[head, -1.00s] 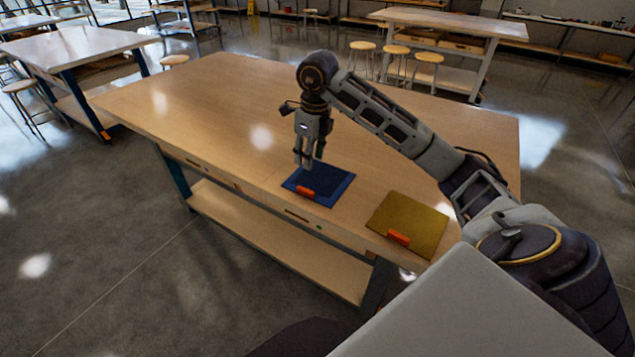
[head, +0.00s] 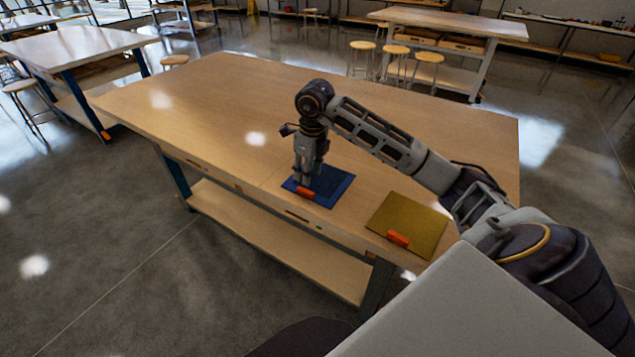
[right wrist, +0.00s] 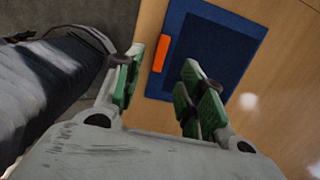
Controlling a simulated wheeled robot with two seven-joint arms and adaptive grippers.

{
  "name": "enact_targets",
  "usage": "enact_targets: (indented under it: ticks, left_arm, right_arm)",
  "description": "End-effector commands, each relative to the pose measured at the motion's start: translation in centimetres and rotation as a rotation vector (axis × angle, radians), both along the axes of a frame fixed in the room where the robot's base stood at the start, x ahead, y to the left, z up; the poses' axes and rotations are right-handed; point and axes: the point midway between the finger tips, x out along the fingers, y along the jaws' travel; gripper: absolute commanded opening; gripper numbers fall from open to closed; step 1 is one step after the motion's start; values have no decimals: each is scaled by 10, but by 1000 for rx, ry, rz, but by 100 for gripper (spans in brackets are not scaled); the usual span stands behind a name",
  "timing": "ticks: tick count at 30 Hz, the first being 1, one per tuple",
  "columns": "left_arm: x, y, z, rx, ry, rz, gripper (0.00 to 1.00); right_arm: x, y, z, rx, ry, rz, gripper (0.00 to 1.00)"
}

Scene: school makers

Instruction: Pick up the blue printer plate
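The blue printer plate (head: 328,188) lies flat near the front edge of the wooden table, with an orange handle (head: 306,193) on its front side. The plate (right wrist: 215,55) and its orange handle (right wrist: 161,53) also show in the right wrist view. My right gripper (head: 304,183) points down just over the plate, close to the handle. In the right wrist view its green-padded fingers (right wrist: 160,88) are apart, with nothing held between them. The handle lies beyond the gap between the fingertips. My left gripper is not in view.
A yellow plate (head: 412,222) with an orange handle (head: 398,238) lies to the right on the same table (head: 220,110). The table's far and left parts are clear. Other tables and several stools stand farther back.

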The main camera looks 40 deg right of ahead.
Motion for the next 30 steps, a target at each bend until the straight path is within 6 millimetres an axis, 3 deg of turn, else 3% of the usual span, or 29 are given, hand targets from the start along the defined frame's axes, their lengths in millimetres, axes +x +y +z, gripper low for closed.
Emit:
enact_targets:
  ticks: [8, 23, 30]
  left_arm:
    - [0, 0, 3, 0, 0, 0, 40]
    - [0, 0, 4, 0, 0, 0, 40]
    - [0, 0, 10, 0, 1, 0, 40]
  right_arm:
    - [3, 1, -26, 0, 1, 0, 40]
    - [3, 1, -30, 0, 0, 0, 40]
    - [5, 2, -45, 1, 4, 0, 40]
